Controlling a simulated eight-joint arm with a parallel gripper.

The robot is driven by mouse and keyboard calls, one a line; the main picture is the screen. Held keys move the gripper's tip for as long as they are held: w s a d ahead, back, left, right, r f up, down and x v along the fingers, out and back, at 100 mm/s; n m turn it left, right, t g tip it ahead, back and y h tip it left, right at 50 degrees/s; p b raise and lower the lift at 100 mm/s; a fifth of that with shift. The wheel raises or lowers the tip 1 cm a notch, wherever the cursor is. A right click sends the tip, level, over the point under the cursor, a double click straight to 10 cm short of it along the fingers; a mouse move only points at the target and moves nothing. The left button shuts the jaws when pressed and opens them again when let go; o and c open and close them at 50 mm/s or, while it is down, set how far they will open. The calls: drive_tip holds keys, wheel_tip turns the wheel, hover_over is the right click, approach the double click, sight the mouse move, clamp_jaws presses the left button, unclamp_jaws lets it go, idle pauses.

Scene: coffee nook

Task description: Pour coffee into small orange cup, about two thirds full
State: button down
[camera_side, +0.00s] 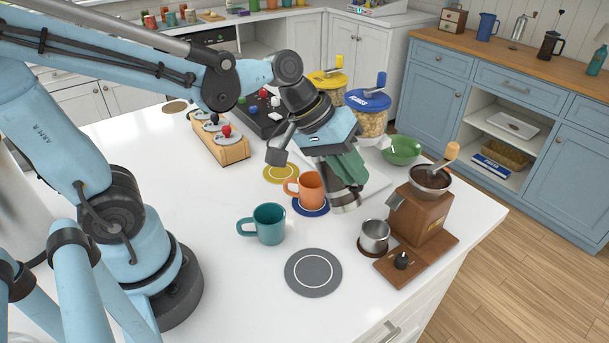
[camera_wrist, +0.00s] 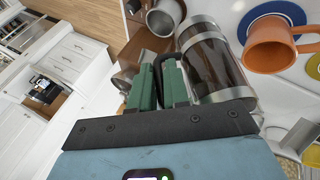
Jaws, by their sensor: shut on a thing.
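The small orange cup (camera_side: 311,187) stands upright on a blue coaster (camera_side: 314,211), handle to the left. Its inside is too small to read. It also shows at the right of the wrist view (camera_wrist: 268,47). My gripper (camera_side: 340,168) is just right of the cup, above the counter. Its green fingers (camera_wrist: 160,82) are shut on the dark handle of a glass coffee pot (camera_wrist: 210,62) with metal bands and dark coffee inside. In the side view the fingers hide much of the pot (camera_side: 346,201); its lower metal end shows close beside the cup.
A teal mug (camera_side: 268,224) stands front-left of the cup, and a grey coaster (camera_side: 313,272) lies in front. A wooden grinder (camera_side: 420,212) and a metal cup (camera_side: 375,236) stand to the right. A green bowl (camera_side: 402,150) and lidded jars (camera_side: 367,112) are behind.

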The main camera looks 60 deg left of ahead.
drive_tip(key=shift+a, duration=0.1)
drive_tip(key=shift+w+d, duration=0.1)
drive_tip(key=shift+d, duration=0.35)
idle(0.4)
drive_tip(key=shift+a+r+h, duration=0.2)
drive_tip(key=shift+a+h, duration=0.15)
drive_tip(key=shift+h, duration=0.15)
idle(0.3)
drive_tip(key=shift+a, duration=0.1)
drive_tip(key=shift+a+r+h, duration=0.1)
drive_tip(key=shift+a+h, duration=0.1)
drive_tip(key=shift+h, duration=0.1)
idle(0.3)
drive_tip(key=shift+d, duration=0.25)
drive_tip(key=shift+d, duration=0.25)
idle(0.4)
